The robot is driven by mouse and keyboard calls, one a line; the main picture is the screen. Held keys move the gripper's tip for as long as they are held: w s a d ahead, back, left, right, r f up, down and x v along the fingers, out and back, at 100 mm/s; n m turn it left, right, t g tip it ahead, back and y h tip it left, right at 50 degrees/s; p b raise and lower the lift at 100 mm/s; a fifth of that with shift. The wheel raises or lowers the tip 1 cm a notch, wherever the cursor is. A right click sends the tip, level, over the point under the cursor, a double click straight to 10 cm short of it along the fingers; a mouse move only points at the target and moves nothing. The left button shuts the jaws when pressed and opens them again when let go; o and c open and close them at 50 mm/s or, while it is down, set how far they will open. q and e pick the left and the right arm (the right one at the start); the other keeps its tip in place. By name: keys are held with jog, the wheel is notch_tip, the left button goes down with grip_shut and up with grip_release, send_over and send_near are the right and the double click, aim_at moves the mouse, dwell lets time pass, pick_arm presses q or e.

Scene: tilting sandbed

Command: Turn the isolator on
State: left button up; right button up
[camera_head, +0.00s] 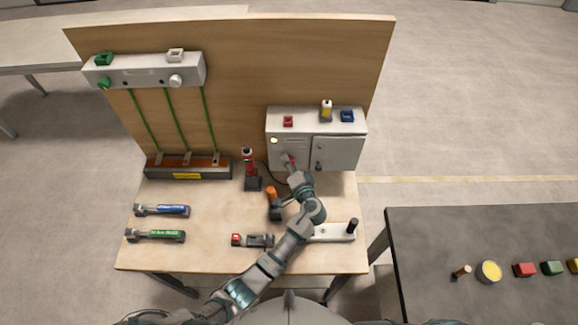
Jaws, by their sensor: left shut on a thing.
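A grey cabinet (343,153) stands at the back right of the wooden workbench, against the board. My left arm reaches up over the bench to the cabinet's left front. My left gripper (289,164) is at that front, shut on a small red part that looks like the isolator handle (286,157). The gripper hides most of this handle, so its angle cannot be told. My right gripper is out of view.
A red-and-black tool (249,165) and an orange-and-black drill (273,200) stand left of my forearm. Blue (162,210) and green (155,235) handled tools lie at the bench's left. Red (288,121), yellow (326,109) and blue (347,116) items sit on the cabinet.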

pick_arm(q)
jog(key=shift+f+m, duration=0.2)
jog(key=shift+m, duration=0.4)
jog(key=o, duration=1.1)
jog(key=shift+d, duration=0.1)
jog(key=shift+w, duration=0.1)
jog(key=shift+d, duration=0.1)
jog(key=v, duration=1.2)
jog(key=shift+d+f, duration=0.15)
jog(key=shift+f, duration=0.1)
